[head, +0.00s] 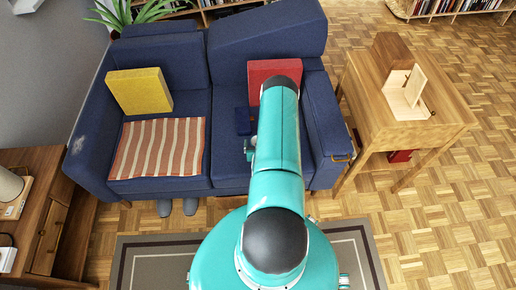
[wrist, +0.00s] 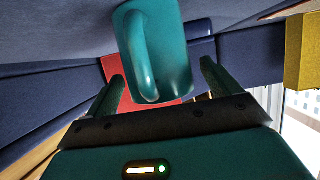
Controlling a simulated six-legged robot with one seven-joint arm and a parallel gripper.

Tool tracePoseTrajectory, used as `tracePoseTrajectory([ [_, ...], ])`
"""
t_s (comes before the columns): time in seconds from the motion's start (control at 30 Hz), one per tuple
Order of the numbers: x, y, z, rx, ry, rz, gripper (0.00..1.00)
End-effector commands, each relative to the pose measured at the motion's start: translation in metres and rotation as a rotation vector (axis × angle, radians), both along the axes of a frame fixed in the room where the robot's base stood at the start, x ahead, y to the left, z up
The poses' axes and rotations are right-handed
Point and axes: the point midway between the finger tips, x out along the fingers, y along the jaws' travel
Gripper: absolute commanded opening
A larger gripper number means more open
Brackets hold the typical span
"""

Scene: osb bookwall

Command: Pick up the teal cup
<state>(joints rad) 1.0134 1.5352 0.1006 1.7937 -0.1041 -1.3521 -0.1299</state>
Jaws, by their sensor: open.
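The teal cup (wrist: 176,50) is in the upper middle of the wrist view, with its handle (wrist: 138,52) facing the camera. It appears to rest on the blue sofa seat (wrist: 60,18), which fills the top of that view. My gripper (wrist: 161,72) is open, with one dark finger on either side of the cup's lower end in the picture. I cannot tell whether the fingers touch it. In the head view my teal arm reaches over the right sofa seat and hides my gripper; I cannot clearly make out the cup there.
The blue sofa (head: 185,65) holds a yellow cushion (head: 140,91), a red cushion (head: 268,71), a striped cloth (head: 158,147) and a small dark blue object (head: 243,121). A wooden table (head: 440,113) with a box stands right; a wooden cabinet (head: 40,165) stands left. Parquet is open at lower right.

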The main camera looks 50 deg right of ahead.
Motion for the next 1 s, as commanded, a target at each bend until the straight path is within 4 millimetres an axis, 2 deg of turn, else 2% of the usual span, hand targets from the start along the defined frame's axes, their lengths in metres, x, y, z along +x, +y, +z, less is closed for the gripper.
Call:
tracePoseTrajectory([
  [0.1, 0.000, 0.000, 0.000, 0.000, 0.000, 0.000, 0.89],
  [0.47, 0.000, 0.001, 0.000, 0.000, 0.000, 0.000, 0.19],
  [0.77, 0.000, 0.000, 0.002, -0.001, -0.001, 0.001, 0.19],
  [1.0, 0.001, 0.000, 0.021, -0.001, -0.002, 0.002, 0.19],
])
